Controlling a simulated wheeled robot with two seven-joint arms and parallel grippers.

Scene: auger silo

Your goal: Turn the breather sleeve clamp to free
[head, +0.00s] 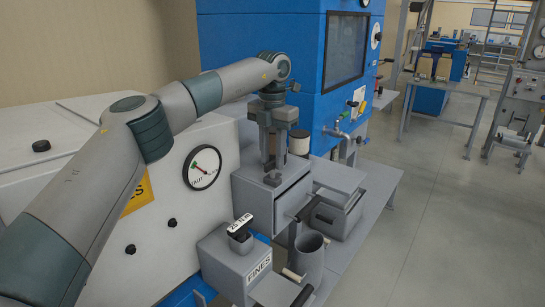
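My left arm comes in from the left and reaches over the grey equipment. My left gripper (272,160) points down at the top of a grey box-like housing (262,195). Its fingers stand close together, and whether they hold anything is too small to tell. A small dark knob (272,180) shows on the housing top just below the fingertips. A short cylinder with a dark cap (294,146) stands just right of and behind the gripper. I cannot make out which part is the breather sleeve clamp; the gripper may hide it. My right gripper is not in view.
A white cabinet with a round dial (202,167) stands at left, close under my arm. A blue cabinet (265,40) with a dark screen rises behind. In front are a grey box labelled FINES (240,262), an open grey cylinder (309,258) and black handles.

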